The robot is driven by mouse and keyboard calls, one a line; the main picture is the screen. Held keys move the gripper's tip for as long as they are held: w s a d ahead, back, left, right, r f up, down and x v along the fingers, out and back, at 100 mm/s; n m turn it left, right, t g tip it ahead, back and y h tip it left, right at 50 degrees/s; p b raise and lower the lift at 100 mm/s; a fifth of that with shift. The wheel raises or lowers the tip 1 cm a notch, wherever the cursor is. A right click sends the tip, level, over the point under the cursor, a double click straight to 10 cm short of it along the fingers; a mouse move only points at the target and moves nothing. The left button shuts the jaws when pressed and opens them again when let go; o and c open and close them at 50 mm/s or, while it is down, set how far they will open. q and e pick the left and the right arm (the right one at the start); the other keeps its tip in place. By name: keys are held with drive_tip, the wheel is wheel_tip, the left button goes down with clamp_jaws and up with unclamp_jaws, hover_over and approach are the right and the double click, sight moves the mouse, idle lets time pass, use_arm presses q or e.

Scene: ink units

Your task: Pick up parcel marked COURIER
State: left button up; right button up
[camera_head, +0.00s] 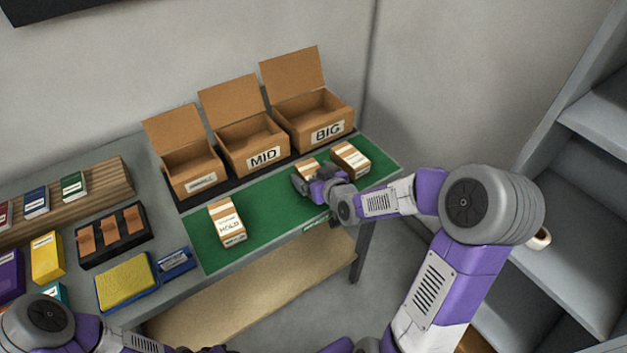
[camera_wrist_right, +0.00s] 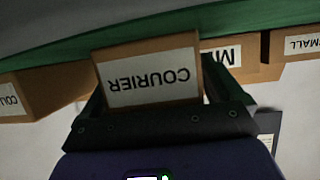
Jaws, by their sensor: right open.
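The parcel marked COURIER (camera_wrist_right: 150,77) is a brown box with a white label, seen upside down in the right wrist view. It stands between the fingers of my right gripper (camera_wrist_right: 160,102), which is open. In the head view my right gripper (camera_head: 308,183) is low over the green mat (camera_head: 275,215), in front of a small parcel (camera_head: 306,166) that it partly hides. My left arm comes in at the lower left; only a dark bit at the bottom edge may be its gripper.
A parcel marked HOLD (camera_head: 227,222) lies on the mat's left part. Another parcel (camera_head: 350,160) lies close right of my gripper. Open cartons stand behind, including MID (camera_head: 262,157) and BIG (camera_head: 327,132). A yellow pad (camera_head: 126,283) and a black tray (camera_head: 112,235) are left.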

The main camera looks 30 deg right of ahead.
drive_tip(key=shift+c, duration=0.4)
drive_tip(key=shift+r, duration=0.1)
drive_tip(key=c, duration=1.1)
